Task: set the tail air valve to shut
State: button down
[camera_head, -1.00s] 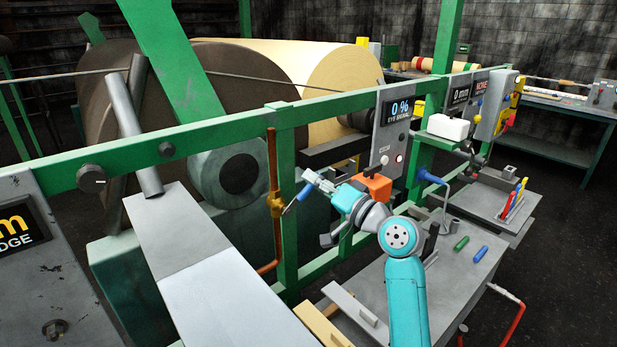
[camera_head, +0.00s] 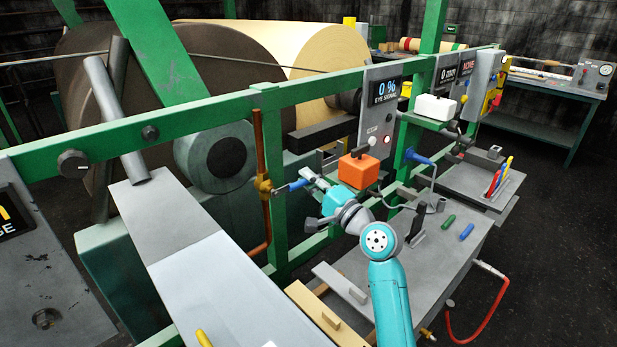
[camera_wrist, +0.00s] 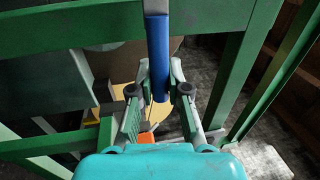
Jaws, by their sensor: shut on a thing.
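The tail air valve has a brass body (camera_head: 262,186) on an upright copper pipe (camera_head: 260,145). Its lever with a blue sleeve (camera_head: 298,184) points out to the right, roughly crosswise to the pipe and tilted slightly upward. My gripper (camera_head: 307,178) is at the sleeve's outer end, shut on it. In the wrist view the blue sleeve (camera_wrist: 157,55) comes down between the two fingers of my gripper (camera_wrist: 158,92). The valve body cannot be made out in the wrist view.
A green rail (camera_head: 215,112) runs above the valve. An orange box (camera_head: 358,172) sits right of my gripper below the eye signal panel (camera_head: 381,105). A grey bench (camera_head: 440,255) with small tools stands at right. A pale slanted table (camera_head: 215,280) lies in front.

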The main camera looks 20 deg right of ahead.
jog(key=shift+f, duration=0.15)
jog(key=c, duration=1.1)
grip_release()
jog(key=v, duration=1.2)
